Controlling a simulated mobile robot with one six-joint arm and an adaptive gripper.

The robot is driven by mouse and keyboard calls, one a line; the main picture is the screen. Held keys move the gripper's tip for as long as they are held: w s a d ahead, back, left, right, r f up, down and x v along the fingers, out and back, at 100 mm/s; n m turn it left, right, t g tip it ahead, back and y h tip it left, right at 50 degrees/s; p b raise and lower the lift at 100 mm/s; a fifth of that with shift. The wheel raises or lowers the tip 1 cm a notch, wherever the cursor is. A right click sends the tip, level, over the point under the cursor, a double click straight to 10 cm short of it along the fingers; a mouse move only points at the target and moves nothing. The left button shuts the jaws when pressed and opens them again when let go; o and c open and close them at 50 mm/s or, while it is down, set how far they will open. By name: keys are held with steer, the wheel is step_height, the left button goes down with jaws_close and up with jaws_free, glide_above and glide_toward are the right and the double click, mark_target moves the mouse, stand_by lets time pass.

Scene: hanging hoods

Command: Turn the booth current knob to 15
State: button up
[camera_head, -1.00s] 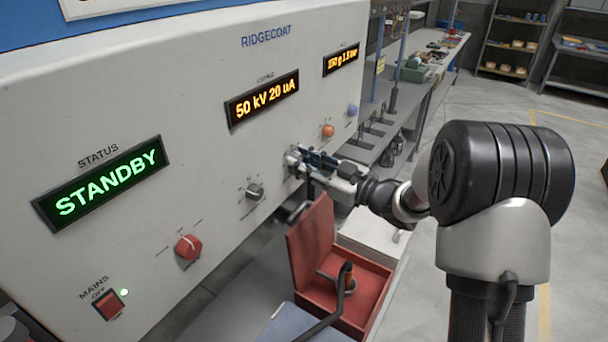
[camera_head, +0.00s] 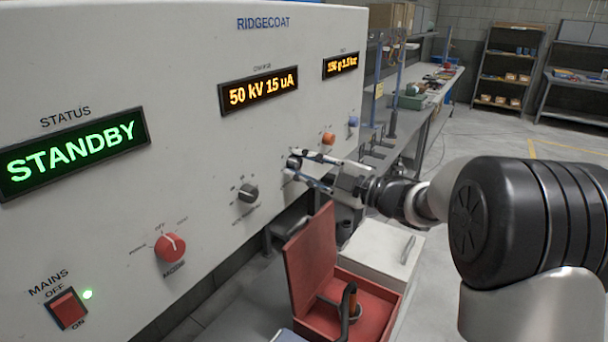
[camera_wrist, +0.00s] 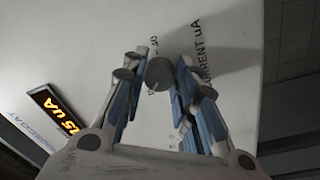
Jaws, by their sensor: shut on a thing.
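The current knob (camera_wrist: 160,73) is a small grey round knob on the booth panel, with the label CURRENT uA beside it in the wrist view. My gripper (camera_head: 292,169) reaches the panel from the right and is shut on this knob, with a finger on either side. In the head view the fingers mostly hide the knob. The charge display (camera_head: 258,92) reads 50 kV 15 uA in orange.
A dark knob (camera_head: 248,193) and a red knob (camera_head: 170,247) sit left of my gripper. Orange (camera_head: 328,139) and blue (camera_head: 353,121) knobs sit to its right. The status display (camera_head: 75,153) reads STANDBY. An open red box (camera_head: 312,258) stands below my gripper.

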steer(key=shift+n, duration=0.4)
steer(key=o, duration=1)
steer(key=shift+o, duration=0.2)
steer(key=v, duration=1.2)
steer(key=shift+r, duration=0.1)
